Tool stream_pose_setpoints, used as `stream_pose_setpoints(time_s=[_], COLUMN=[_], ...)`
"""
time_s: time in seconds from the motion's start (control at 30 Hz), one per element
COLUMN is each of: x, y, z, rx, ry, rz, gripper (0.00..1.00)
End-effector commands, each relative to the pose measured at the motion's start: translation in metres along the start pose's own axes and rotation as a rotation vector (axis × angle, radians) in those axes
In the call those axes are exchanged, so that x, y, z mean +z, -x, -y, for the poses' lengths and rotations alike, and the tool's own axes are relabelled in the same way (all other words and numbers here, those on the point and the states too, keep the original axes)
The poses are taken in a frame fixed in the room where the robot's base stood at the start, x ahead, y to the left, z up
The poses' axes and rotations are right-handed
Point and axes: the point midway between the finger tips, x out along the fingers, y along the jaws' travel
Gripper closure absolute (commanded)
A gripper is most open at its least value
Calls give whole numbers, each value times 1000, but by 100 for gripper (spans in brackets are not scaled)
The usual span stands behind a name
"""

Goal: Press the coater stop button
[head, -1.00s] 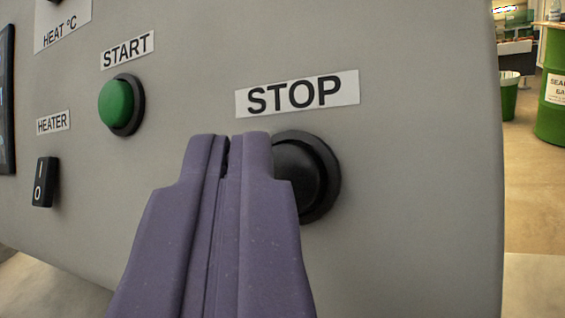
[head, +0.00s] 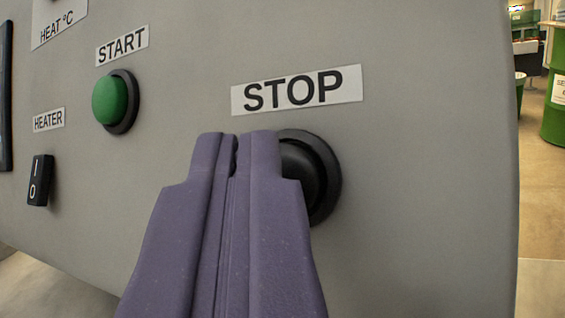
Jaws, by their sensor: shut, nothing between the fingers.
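The black stop button (head: 311,177) sits in a black ring on the grey panel, under a white label reading STOP (head: 296,90). My gripper (head: 237,140) has purple fingers that are shut with nothing between them. Its tips overlap the left part of the button in the picture and hide it. I cannot tell whether the tips touch the button or are still in front of it.
On the grey panel (head: 430,180) are a green START button (head: 110,100) at the upper left and a black HEATER switch (head: 40,180) at the far left. Beyond the panel's right edge are a green barrel (head: 553,122) and open floor.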

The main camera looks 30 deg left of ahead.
Motion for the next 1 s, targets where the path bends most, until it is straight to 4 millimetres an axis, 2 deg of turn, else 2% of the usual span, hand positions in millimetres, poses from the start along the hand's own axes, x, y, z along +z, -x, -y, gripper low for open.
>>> stream_pose_setpoints(time_s=[1.0], x=[6], y=[-7], z=[-5], rx=[0], ry=[0], rz=[0], gripper=[100])
